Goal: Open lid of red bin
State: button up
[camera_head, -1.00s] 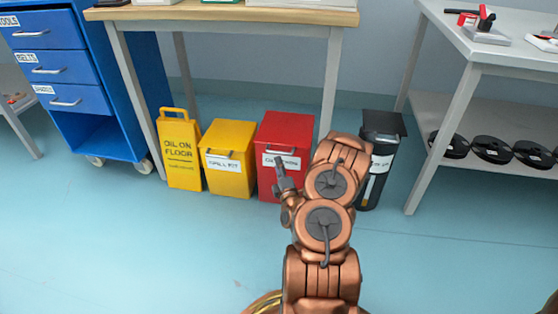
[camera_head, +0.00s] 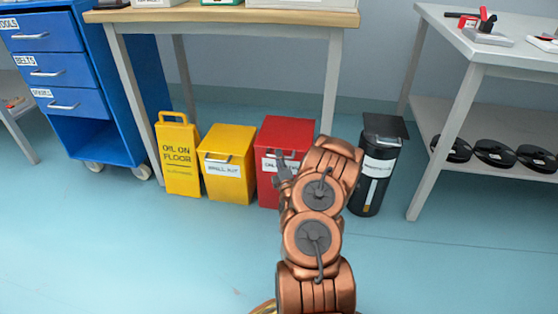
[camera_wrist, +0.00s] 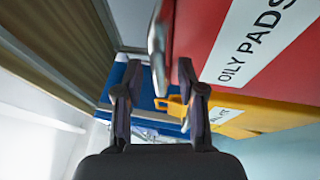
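The red bin (camera_head: 286,134) stands on the floor under the wooden-topped table, its lid down. A bar handle and a white label show on its front, partly hidden by my arm. In the wrist view the red bin (camera_wrist: 215,35) fills the upper right, with its label reading "OILY PADS" and its silver handle (camera_wrist: 157,50). My gripper (camera_head: 283,168) is at the bin's front, near the handle. In the wrist view my gripper (camera_wrist: 154,88) has its two fingers apart, and the handle appears between them. I cannot tell whether they touch it.
A yellow bin (camera_head: 228,148) and a yellow floor sign (camera_head: 178,150) stand left of the red bin. A black bin (camera_head: 384,140) stands to its right. A table leg (camera_head: 332,80) rises just behind. The floor in front is clear.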

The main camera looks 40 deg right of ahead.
jog(key=shift+w+d+r, duration=0.15)
jog(key=shift+w+d, duration=0.05)
jog(key=shift+w, duration=0.15)
grip_shut()
dwell(0.6)
